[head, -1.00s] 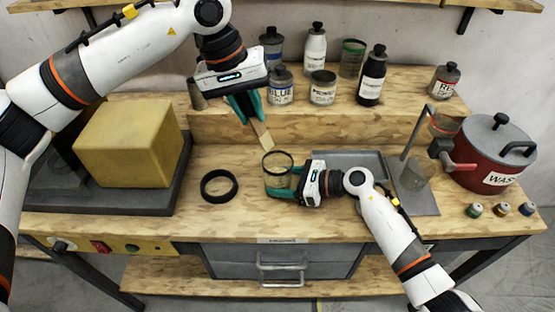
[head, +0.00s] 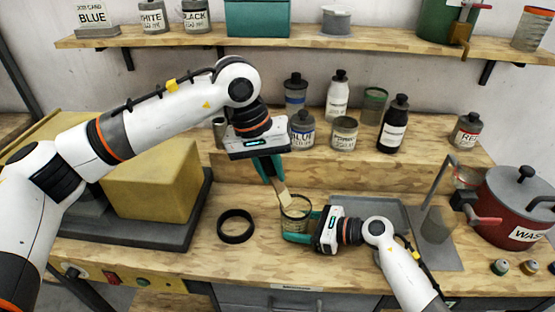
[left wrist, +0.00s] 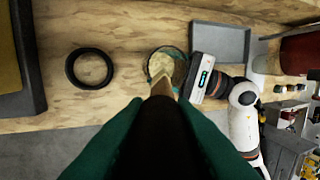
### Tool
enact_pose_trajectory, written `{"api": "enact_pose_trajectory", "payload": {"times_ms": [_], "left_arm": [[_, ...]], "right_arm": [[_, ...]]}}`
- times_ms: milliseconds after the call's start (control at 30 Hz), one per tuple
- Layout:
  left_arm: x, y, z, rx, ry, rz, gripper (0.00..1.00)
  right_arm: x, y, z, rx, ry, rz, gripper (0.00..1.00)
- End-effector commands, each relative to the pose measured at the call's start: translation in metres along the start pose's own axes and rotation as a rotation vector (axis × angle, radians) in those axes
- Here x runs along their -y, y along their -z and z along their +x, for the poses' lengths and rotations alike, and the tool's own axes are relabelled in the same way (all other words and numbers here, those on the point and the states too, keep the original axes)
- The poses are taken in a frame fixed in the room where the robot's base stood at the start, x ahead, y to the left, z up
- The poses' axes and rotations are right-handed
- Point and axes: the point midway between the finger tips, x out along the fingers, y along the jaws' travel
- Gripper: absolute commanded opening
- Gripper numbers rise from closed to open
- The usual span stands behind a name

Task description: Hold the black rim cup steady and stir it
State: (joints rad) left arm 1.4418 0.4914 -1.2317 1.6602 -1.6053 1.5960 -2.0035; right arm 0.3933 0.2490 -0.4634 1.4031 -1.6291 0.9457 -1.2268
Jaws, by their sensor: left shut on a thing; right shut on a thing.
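The black rim cup (head: 296,222), a clear cup with a dark rim, stands on the wooden bench top. My right gripper (head: 296,236) is shut on the cup from its right side, with teal fingers around the wall. My left gripper (head: 271,172) is above the cup, pointing down, shut on a wooden stirring stick (head: 283,195). The stick's lower end is at the cup's mouth, tilted. In the left wrist view the stick (left wrist: 162,80) overlaps the cup (left wrist: 152,62) opening. How deep its tip reaches is hard to tell.
A black ring (head: 236,226) lies left of the cup. A grey tray (head: 385,207) is behind my right gripper. A yellow block (head: 150,180) stands at left and a red waste pot (head: 512,212) at right. Several bottles and jars stand on the raised step behind.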

Motion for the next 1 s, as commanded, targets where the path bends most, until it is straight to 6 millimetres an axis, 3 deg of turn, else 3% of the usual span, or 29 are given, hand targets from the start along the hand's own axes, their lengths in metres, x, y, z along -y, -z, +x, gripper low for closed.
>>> {"api": "enact_pose_trajectory", "payload": {"times_ms": [1000], "left_arm": [[-0.003,-0.006,0.082,-0.004,-0.005,-0.002,0.02]], "right_arm": [[-0.001,-0.002,-0.001,0.003,-0.003,0.002,0.35]]}}
